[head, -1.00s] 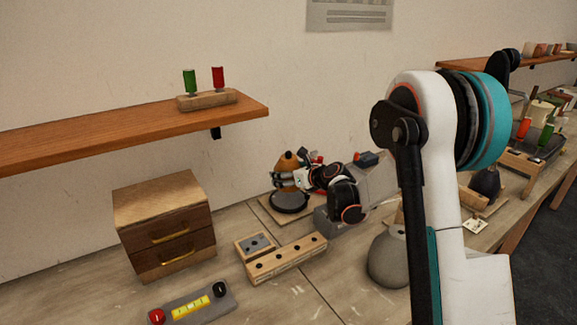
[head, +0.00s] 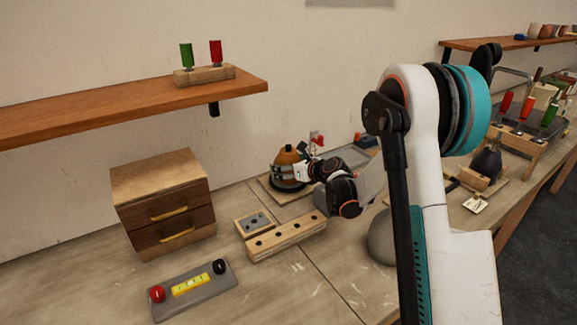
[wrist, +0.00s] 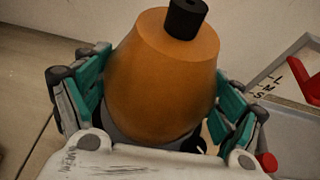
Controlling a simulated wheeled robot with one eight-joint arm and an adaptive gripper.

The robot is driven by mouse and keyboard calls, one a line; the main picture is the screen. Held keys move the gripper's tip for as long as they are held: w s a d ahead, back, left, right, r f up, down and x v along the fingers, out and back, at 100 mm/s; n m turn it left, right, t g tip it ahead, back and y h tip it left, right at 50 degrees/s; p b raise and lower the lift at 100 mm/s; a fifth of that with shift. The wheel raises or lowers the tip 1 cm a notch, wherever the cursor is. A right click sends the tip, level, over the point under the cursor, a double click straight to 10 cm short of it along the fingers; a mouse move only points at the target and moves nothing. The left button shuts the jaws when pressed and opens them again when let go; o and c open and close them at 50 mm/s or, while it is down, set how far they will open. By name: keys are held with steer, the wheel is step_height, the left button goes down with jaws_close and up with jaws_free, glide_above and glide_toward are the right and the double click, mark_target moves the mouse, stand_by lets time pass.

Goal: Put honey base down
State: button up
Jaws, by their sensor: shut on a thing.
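The honey base (head: 287,163) is an orange-brown rounded lamp base with a dark top piece. In the head view it stands upright at the black round disc (head: 287,184) over a thin wooden board (head: 267,190) near the wall. I cannot tell whether its underside touches the disc. My gripper (head: 300,170) is shut on the honey base from its right side. In the wrist view the honey base (wrist: 163,80) fills the space between the teal finger pads, which press on both sides. Its bottom is hidden there.
A wooden block with holes (head: 287,237) and a small grey-topped block (head: 255,223) lie in front. A drawer cabinet (head: 163,200) stands left. A grey rounded vase (head: 382,238) is near my arm. A red part (wrist: 303,72) shows at the right in the wrist view.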

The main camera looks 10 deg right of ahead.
steer(key=o, duration=1.9)
steer(key=shift+o, duration=0.2)
steer(key=shift+s+d+r, duration=0.1)
steer(key=shift+s+r, duration=0.1)
steer(key=shift+s, duration=0.05)
steer(key=p+v, duration=0.3)
steer(key=v, duration=0.8)
steer(key=shift+s, duration=0.25)
